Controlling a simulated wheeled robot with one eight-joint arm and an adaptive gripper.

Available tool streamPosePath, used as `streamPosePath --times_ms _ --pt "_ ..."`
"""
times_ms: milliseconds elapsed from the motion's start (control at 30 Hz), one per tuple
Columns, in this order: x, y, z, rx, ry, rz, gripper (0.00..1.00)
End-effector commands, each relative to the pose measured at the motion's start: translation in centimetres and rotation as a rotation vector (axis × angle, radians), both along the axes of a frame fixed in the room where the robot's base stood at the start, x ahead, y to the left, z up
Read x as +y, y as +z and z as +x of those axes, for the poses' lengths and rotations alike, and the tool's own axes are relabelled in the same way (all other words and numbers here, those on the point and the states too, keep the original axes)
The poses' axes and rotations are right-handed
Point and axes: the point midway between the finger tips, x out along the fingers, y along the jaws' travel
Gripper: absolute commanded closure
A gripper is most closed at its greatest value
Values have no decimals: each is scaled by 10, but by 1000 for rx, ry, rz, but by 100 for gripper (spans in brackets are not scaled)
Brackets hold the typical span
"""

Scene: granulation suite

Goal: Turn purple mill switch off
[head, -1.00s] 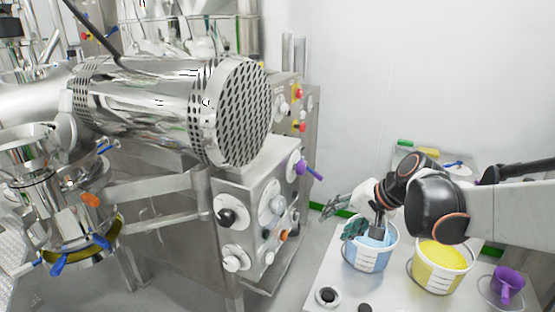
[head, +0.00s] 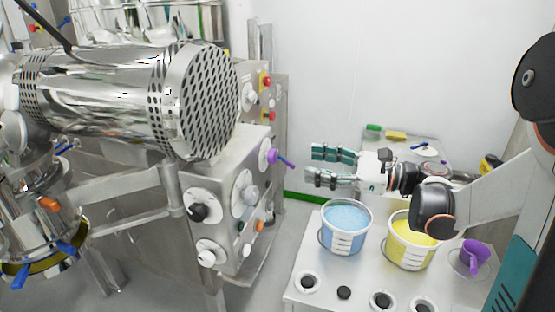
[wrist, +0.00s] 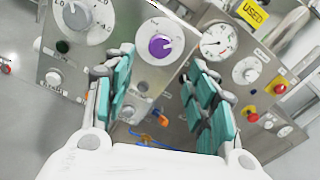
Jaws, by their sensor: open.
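The purple mill switch (head: 272,156) is a purple knob with a handle pointing to the lower right, on a white dial at the upper right of the steel control panel. In the wrist view the purple knob (wrist: 159,46) shows on its round white dial, ahead of and between the fingers. My gripper (head: 318,166) is open and empty, with teal finger pads. It is to the right of the switch in the head view, pointing left toward the panel, apart from it. In the wrist view my gripper (wrist: 160,95) has its two fingers spread wide.
Other dials with a black knob (head: 198,212) and a white knob (head: 207,258) are on the same panel. A perforated steel cylinder (head: 205,100) overhangs the panel. A blue-filled bucket (head: 345,240), a yellow-filled bucket (head: 410,255) and a purple scoop (head: 472,258) are at the right.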

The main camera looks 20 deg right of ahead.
Motion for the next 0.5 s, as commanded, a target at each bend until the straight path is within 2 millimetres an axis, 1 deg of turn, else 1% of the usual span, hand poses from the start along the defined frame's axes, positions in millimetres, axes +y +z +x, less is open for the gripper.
streamPosePath --times_ms 33,300,500 --pt "10 -1 6 0 5 0 49" --pt "53 -2 37 0 5 -2 49" --pt "74 -1 53 -1 3 -2 49"
